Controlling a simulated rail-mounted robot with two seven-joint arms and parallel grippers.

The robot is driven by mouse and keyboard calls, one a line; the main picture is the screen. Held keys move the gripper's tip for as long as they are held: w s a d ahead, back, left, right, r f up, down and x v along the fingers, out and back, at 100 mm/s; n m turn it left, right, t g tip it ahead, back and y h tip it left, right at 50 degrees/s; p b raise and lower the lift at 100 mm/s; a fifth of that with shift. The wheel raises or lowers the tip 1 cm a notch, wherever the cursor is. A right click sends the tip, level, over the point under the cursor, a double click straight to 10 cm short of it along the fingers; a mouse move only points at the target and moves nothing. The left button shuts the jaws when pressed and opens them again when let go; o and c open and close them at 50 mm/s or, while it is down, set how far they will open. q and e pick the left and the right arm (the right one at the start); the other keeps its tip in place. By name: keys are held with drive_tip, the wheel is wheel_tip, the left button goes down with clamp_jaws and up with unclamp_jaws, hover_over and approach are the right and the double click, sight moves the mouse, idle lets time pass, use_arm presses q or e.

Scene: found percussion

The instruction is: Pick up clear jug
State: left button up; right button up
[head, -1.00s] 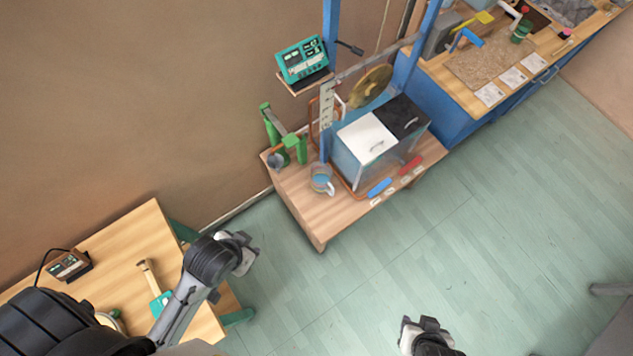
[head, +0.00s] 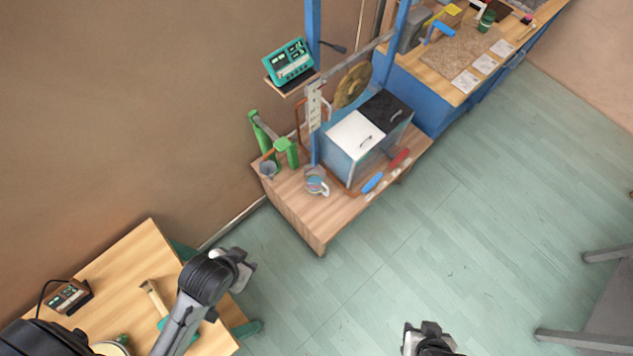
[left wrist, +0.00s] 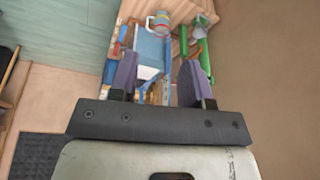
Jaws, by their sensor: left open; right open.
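The clear jug (head: 317,185) stands on the wooden table near its front left part, with a bluish tint and a pale handle. It also shows at the top of the left wrist view (left wrist: 160,24), beyond the fingers. My left gripper (head: 243,268) is in the air, left of and below the jug in the head view, well apart from it. In the left wrist view its two dark fingers (left wrist: 156,82) are apart with nothing gripped between them. My right gripper (head: 428,331) is open and empty over the floor at the bottom, far from the jug.
The table (head: 308,222) also bears a tank with a white and black lid (head: 356,137), a green stand (head: 287,152), and blue and red handles (head: 372,182). A teal meter (head: 289,62) sits above. A nearer wooden table (head: 125,258) is at left. Floor between is clear.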

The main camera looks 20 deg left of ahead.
use_arm(q)
drive_tip(key=shift+a, duration=0.25)
drive_tip(key=shift+d, duration=0.1)
